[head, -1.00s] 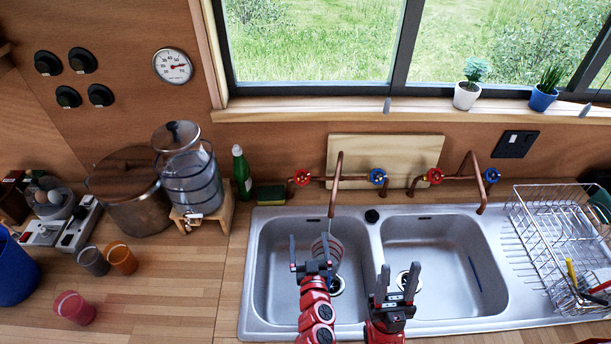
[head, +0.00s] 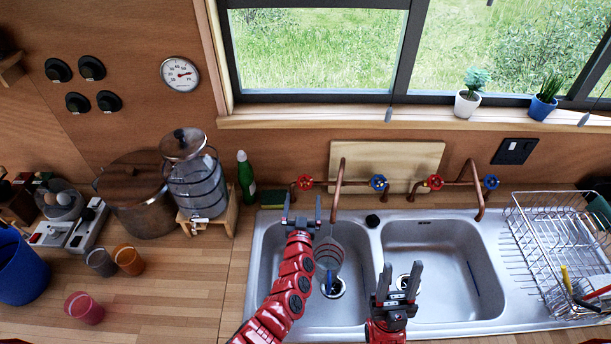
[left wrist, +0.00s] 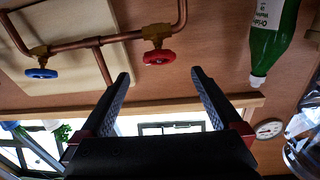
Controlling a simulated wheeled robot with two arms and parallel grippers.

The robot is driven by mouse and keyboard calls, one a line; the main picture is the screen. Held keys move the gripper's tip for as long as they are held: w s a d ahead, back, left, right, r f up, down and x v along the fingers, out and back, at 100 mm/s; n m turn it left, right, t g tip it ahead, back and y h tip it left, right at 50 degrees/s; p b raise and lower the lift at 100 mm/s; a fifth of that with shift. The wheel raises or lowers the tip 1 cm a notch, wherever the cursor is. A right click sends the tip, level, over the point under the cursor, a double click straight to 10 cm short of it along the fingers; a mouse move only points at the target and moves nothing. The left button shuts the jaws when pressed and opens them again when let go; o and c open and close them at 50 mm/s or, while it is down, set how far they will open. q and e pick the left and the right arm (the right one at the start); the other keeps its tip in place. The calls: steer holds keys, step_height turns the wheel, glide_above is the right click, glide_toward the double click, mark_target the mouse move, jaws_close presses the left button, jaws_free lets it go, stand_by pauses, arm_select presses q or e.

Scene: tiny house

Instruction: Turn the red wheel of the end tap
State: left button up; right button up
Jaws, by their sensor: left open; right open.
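Two copper taps stand behind the sink, each with a red and a blue wheel. The left tap's red wheel (head: 305,183) is the leftmost wheel, with its blue wheel (head: 379,182) to the right. The right tap has another red wheel (head: 434,182) and a blue wheel (head: 491,182). My left gripper (head: 302,210) is open and empty, just in front of and below the leftmost red wheel, apart from it. In the left wrist view, a red wheel (left wrist: 159,57) shows beyond the open fingers (left wrist: 162,82). My right gripper (head: 400,278) is open and empty over the sink.
The double sink (head: 262,295) lies below the taps; a round striped thing (head: 329,254) is in its left basin. A green bottle (head: 245,176) and a sponge (head: 272,199) stand left of the leftmost wheel. A dish rack (head: 545,240) is at right.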

mark_target(304, 179)
arm_select(q)
steer(key=shift+w+d+r, duration=0.1)
steer(key=shift+w+d, duration=0.05)
steer(key=shift+w, duration=1)
steer(key=w+b, duration=0.4)
steer(key=w, duration=0.1)
steer(key=w+b, duration=0.2)
steer(key=b, duration=0.1)
steer(key=shift+w+d+f, duration=0.2)
steer(key=shift+w+f, duration=0.15)
steer(key=shift+f, duration=0.05)
steer(key=shift+w+r+b, duration=0.3)
steer(key=shift+w, duration=0.2)
steer(key=shift+c, duration=0.2)
steer(key=c, duration=1.3)
steer(key=shift+a+n+y, duration=0.1)
steer(key=shift+n+y, duration=0.7)
steer(key=shift+a+f+n+y, duration=0.1)
steer(key=shift+f+n+y, duration=0.15)
steer(key=shift+n+y, duration=0.35)
steer(key=shift+c, duration=0.2)
steer(key=shift+a+r+n+y+b, duration=0.1)
steer(key=shift+r+n+y+b, duration=0.05)
steer(key=shift+n+y+b, duration=0.45)
